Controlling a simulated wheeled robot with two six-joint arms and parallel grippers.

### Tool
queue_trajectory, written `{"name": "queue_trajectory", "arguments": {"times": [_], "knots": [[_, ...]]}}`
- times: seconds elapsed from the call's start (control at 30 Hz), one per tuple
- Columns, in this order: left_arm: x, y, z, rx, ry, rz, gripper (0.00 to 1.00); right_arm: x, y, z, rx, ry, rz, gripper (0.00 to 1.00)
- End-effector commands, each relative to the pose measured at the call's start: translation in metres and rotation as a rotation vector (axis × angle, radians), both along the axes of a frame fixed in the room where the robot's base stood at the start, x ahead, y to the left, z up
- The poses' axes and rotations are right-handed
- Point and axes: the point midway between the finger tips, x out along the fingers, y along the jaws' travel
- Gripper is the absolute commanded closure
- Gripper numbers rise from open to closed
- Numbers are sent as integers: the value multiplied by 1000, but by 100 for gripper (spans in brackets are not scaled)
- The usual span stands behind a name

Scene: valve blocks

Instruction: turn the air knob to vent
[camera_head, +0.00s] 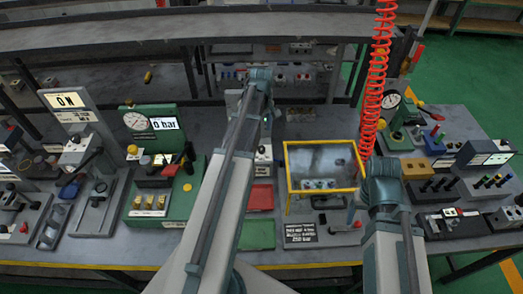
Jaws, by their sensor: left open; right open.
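A green panel (186,207) left of centre carries a round dial gauge (138,120) and a display (164,124) reading "0 bar". A yellow knob (132,150) is on this panel, and brass fittings stand near its front. I cannot tell which part is the air knob, or read a vent mark. My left arm (215,200) rises from the bottom edge up the middle of the view, just right of the panel. My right arm (395,240) rises at the lower right. No fingertips of either gripper are visible.
An "ON" sign (67,101) stands on a unit at left. A yellow-framed clear box (322,186) and a hanging red coiled hose (378,80) are right of centre. More valve units crowd the right. A dark sign (300,234) lies near the front edge.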

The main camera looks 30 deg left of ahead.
Motion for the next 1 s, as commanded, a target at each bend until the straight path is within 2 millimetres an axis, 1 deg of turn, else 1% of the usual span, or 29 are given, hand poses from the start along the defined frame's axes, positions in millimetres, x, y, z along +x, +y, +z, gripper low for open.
{"name": "queue_trajectory", "arguments": {"times": [0.03,0.4,0.53,0.7,1.0], "knots": [[0,0,-15,0,0,0,29,0,0,-15,0,0,1,29],[0,0,-68,0,0,0,29,0,0,-68,0,0,-1,29],[0,0,-84,0,0,0,29,0,0,-84,0,0,-1,29],[0,0,-94,0,0,0,29,0,0,-94,0,0,-1,29],[0,0,-94,0,0,0,29,0,0,-93,0,0,-1,29]]}}
